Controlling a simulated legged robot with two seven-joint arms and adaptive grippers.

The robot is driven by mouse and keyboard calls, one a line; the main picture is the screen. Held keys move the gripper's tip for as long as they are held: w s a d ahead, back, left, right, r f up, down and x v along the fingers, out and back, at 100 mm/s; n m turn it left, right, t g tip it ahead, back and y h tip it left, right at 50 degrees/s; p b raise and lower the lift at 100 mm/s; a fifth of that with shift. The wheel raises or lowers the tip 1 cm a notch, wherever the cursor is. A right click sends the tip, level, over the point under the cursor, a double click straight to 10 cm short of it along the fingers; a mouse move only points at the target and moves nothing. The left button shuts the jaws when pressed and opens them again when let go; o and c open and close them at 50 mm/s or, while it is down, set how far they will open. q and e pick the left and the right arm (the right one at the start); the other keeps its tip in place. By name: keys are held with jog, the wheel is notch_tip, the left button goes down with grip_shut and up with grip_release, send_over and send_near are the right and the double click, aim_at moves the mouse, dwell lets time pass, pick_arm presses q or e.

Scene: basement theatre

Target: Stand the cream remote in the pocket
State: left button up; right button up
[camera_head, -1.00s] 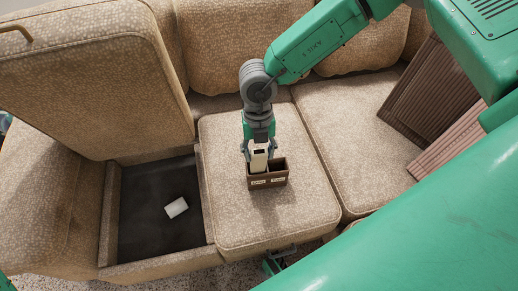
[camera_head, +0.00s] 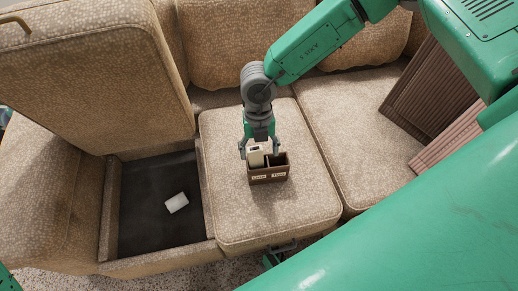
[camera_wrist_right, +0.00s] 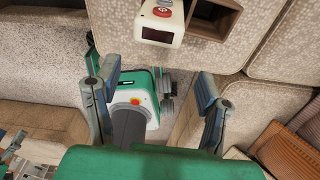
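The cream remote (camera_head: 256,158) stands roughly upright in the left compartment of the small brown two-pocket caddy (camera_head: 268,177), its upper part above the rim. The right wrist view shows the remote's dark-windowed end and a red button (camera_wrist_right: 158,24), with part of the caddy (camera_wrist_right: 215,18) behind it. My right gripper (camera_head: 258,149) is just above the caddy, with its fingers on either side of the remote's top. In the right wrist view its fingers (camera_wrist_right: 157,95) are wide apart with nothing between them. The remote's lower part is hidden in the pocket.
The caddy sits on the middle sofa seat (camera_head: 235,218). The caddy's right compartment (camera_head: 280,161) looks empty. Left of it is an open storage well (camera_head: 150,225) under a raised seat, with a small white block (camera_head: 177,203) inside. Brown ribbed cushions (camera_head: 430,90) lie at right.

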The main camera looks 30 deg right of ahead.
jog(key=shift+r, duration=0.1)
notch_tip(320, 180, up, 12)
jog(key=w, duration=0.1)
jog(key=shift+w+d+f, duration=0.2)
jog(key=shift+w+d, duration=0.15)
jog(key=shift+w, duration=0.05)
jog(key=shift+f, duration=0.15)
dwell(0.7)
